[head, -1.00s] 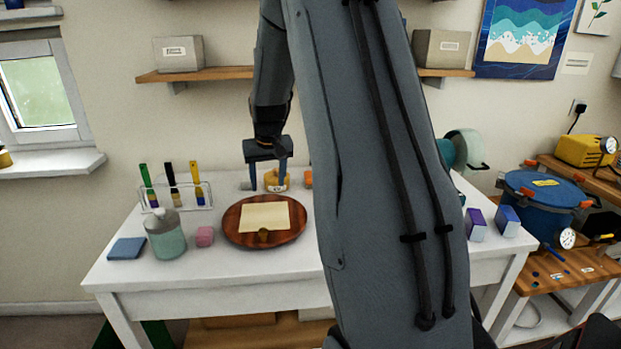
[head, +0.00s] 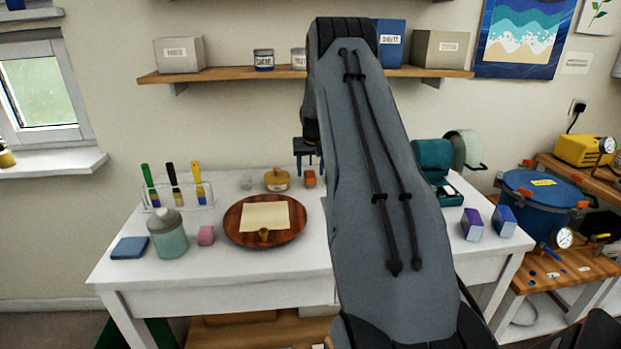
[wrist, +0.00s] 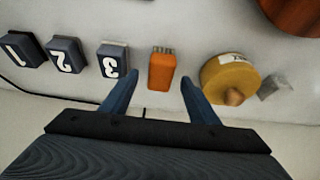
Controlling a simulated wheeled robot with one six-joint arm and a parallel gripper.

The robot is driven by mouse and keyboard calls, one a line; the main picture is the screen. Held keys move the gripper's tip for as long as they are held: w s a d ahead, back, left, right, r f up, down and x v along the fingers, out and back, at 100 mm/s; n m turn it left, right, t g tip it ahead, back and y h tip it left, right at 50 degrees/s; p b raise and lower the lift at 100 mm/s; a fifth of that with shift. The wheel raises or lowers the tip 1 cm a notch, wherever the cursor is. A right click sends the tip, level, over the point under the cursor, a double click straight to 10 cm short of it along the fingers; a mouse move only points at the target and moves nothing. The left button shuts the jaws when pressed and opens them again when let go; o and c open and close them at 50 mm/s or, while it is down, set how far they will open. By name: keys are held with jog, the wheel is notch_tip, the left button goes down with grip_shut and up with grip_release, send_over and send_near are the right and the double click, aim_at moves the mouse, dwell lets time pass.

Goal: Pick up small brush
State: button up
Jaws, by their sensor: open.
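Three brushes stand upright in a clear rack (head: 184,204) at the left of the white table: a green-handled brush (head: 146,175), a black-handled brush (head: 172,174) and a yellow-handled brush (head: 197,181). An orange block (head: 310,179) lies at the back of the table. In the wrist view the orange block (wrist: 161,72) has a pale, bristle-like end; I cannot tell if it is the small brush. My gripper (head: 305,166) is open and empty above the table's back. In the wrist view its fingers (wrist: 160,84) straddle the orange block's line without visible contact.
A yellow round pot (head: 277,180) stands left of the orange block; several numbered dark blocks (wrist: 66,55) lie on its other side.

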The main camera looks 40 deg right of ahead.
aim_at(310, 174)
jog(key=shift+p+x, duration=0.6)
jog(key=shift+x, duration=1.1)
jog(key=shift+w, duration=0.1)
jog(key=c, duration=1.1)
jog(key=shift+r+b, duration=1.9)
jog(key=shift+r, duration=3.15)
jog(key=shift+c, duration=0.2)
